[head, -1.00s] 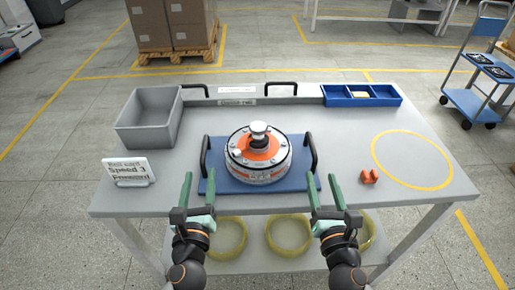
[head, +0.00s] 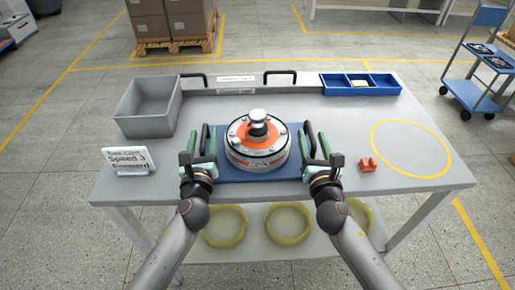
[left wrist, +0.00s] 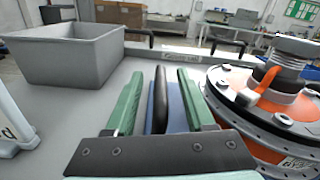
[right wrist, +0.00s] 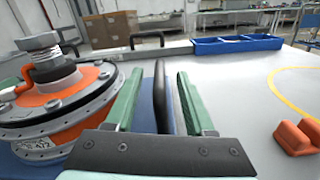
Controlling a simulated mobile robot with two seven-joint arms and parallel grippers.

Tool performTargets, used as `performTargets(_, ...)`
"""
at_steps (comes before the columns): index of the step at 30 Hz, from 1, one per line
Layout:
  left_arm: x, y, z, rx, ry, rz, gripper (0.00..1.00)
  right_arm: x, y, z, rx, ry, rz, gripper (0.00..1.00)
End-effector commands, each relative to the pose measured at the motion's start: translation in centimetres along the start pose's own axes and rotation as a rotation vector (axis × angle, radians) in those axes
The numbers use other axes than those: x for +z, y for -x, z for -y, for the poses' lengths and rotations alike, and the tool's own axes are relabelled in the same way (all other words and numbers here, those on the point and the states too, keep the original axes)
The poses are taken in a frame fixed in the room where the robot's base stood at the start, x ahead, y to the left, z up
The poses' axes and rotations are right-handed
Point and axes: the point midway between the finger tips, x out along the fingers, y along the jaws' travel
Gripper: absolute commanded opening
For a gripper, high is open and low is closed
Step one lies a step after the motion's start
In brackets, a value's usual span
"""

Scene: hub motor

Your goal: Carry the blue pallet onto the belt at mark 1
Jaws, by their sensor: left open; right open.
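The blue pallet (head: 233,175) lies on the grey table with a black handle at each side. The round orange and silver hub motor (head: 258,142) stands on it. My left gripper (head: 200,146) is open, with its green fingers on either side of the pallet's left handle (left wrist: 161,98). My right gripper (head: 316,145) is open, with its fingers on either side of the right handle (right wrist: 160,95). In both wrist views the handle stands between the fingers with gaps beside it. No belt and no mark 1 can be made out.
A grey bin (head: 148,108) stands at the table's left, behind a sign card (head: 129,160) reading Speed 3. A blue divided tray (head: 360,84) sits at the back right. Orange blocks (head: 368,164) lie near a yellow circle (head: 411,149), which is empty. A blue trolley (head: 480,75) stands beyond.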

Motion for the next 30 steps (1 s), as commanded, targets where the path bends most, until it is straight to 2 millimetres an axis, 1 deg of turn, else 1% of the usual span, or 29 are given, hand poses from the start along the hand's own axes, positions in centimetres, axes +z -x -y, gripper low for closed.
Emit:
performTargets(1, 0.0, -0.7, 0.0, 0.000, 0.000, 0.001, 0.54, 0.1, -0.7, 0.0, -0.001, 0.000, 0.001, 0.54)
performTargets(3, 0.0, -1.4, 0.0, 0.000, 0.000, 0.001, 0.54, 0.0, -1.4, 0.0, -0.001, 0.000, 0.001, 0.54)
performTargets(6, 0.0, -2.0, 0.0, 0.001, 0.001, 0.000, 0.54, 0.0, -2.0, 0.0, 0.000, 0.000, 0.001, 0.54)
performTargets(10, 0.0, -2.3, 0.0, 0.000, 0.002, 0.000, 0.54, 0.0, -2.3, 0.0, 0.000, 0.000, -0.001, 0.54)
performTargets(17, 0.0, -2.3, 0.0, 0.000, 0.001, 0.000, 0.54, 0.0, -2.3, 0.0, 0.000, 0.000, 0.000, 0.54)
performTargets(20, 0.0, -2.3, 0.0, 0.000, 0.001, 0.000, 0.44, 0.0, -2.3, 0.0, 0.000, 0.000, 0.000, 0.44)
performTargets(30, 0.0, -2.2, 0.0, 0.000, 0.001, 0.000, 0.06, 0.0, -2.2, 0.0, 0.000, 0.000, 0.000, 0.06)
